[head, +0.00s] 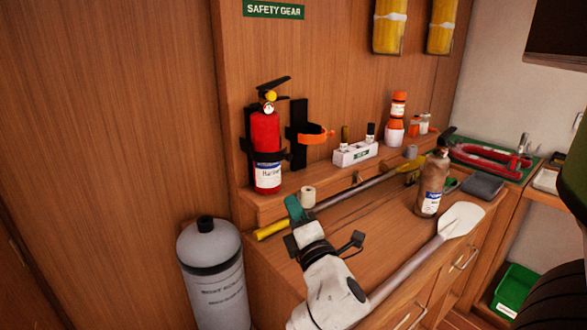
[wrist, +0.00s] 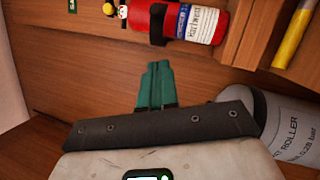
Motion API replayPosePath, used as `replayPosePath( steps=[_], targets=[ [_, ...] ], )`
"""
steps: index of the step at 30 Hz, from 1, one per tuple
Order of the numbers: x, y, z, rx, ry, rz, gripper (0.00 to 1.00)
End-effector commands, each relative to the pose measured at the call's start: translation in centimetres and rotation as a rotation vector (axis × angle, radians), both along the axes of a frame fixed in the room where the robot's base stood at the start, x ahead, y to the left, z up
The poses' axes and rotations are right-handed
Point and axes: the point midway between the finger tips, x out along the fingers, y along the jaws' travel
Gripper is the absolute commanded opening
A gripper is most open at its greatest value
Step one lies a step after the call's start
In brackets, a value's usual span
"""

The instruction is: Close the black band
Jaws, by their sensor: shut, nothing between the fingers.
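A red fire extinguisher (head: 265,135) stands upright in a black wall bracket at the left end of the wooden ledge. The black band (head: 270,156) is at its middle, just above the white label; a black end sticks out on its right side. I cannot tell whether its ends meet. In the wrist view the extinguisher (wrist: 207,22) lies sideways at the top, with the black band (wrist: 158,22) across it. My gripper (head: 292,205) has green fingers, shut and empty, in front of and below the extinguisher. The fingers (wrist: 157,70) point towards it, apart from it.
An empty black bracket with an orange band (head: 312,136) is right of the extinguisher. A white box (head: 355,153), a tape roll (head: 308,196) and a brown bottle (head: 432,185) stand nearby. A paddle (head: 455,222) lies on the counter. A grey cylinder (head: 212,275) stands at lower left.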

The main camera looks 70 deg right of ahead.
Motion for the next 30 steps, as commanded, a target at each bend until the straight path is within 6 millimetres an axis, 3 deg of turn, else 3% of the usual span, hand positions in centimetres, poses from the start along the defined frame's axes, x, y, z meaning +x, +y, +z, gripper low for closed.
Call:
replayPosePath(
  steps=[13, 21, 30],
  targets=[
    [5.4, -6.4, 3.0, 0.001, -0.001, -0.005, 0.00],
    [5.0, -8.9, 3.8, 0.001, 0.000, -0.003, 0.00],
    [4.9, -9.7, 3.7, 0.001, 0.000, -0.002, 0.00]
  ],
)
